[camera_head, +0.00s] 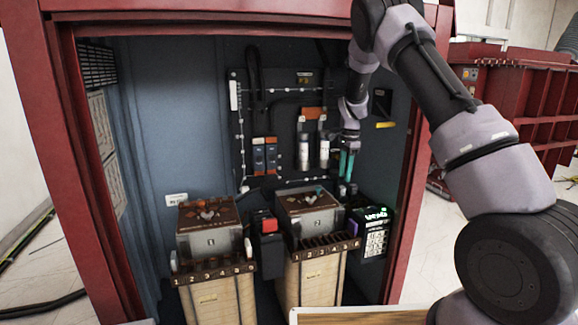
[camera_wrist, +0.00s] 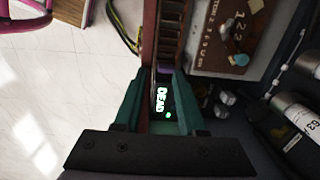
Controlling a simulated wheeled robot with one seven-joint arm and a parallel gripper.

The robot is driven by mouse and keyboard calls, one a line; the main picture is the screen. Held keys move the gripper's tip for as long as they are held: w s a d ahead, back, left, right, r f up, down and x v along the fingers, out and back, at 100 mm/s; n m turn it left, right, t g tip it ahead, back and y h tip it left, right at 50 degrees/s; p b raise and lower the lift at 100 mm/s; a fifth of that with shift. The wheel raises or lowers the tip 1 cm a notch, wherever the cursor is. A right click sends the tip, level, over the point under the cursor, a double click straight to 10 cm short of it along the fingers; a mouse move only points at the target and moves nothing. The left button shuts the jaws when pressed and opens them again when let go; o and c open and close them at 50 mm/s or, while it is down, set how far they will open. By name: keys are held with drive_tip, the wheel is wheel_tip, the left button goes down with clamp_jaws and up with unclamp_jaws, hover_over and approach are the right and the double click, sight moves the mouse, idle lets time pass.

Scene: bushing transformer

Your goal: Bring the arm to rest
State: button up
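My arm reaches from the right of the head view into the red-framed cabinet (camera_head: 50,120). My gripper (camera_head: 345,174) points down there, near the back panel on the right side and above the small device with the lit display (camera_head: 374,228). In the wrist view, the two teal fingers of my gripper (camera_wrist: 159,90) stand apart. Between them, farther off, shows the lit display (camera_wrist: 162,100), which reads "DEAD". I see nothing held between the fingers.
Two wooden-sided boxes with numbered slots, a left one (camera_head: 215,298) and a right one (camera_head: 312,283), stand in the cabinet. A black unit with a red top (camera_head: 268,225) is between them. Pale cylinders (camera_head: 304,150) are left of my gripper. Red shelving (camera_head: 530,105) stands outside, right.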

drive_tip(key=s+d+r+n+t+y, duration=0.1)
drive_tip(key=s+d+r+n+t, duration=0.1)
drive_tip(key=s+r, duration=0.8)
drive_tip(key=s+d+r+n+t+y, duration=0.15)
drive_tip(key=s+r, duration=0.45)
drive_tip(key=r, duration=0.8)
drive_tip(key=s+r+n+t, duration=0.1)
drive_tip(key=s+n, duration=0.1)
drive_tip(key=s, duration=0.5)
drive_tip(key=s+d+r+n+t, duration=0.1)
drive_tip(key=s+n, duration=0.1)
drive_tip(key=s, duration=0.6)
drive_tip(key=s+r+n+t+h, duration=0.1)
drive_tip(key=s+r+n, duration=0.1)
drive_tip(key=s, duration=0.5)
drive_tip(key=shift+s+d, duration=0.3)
drive_tip(key=shift+s, duration=0.05)
drive_tip(key=shift+r+n, duration=0.1)
drive_tip(key=shift+n, duration=0.15)
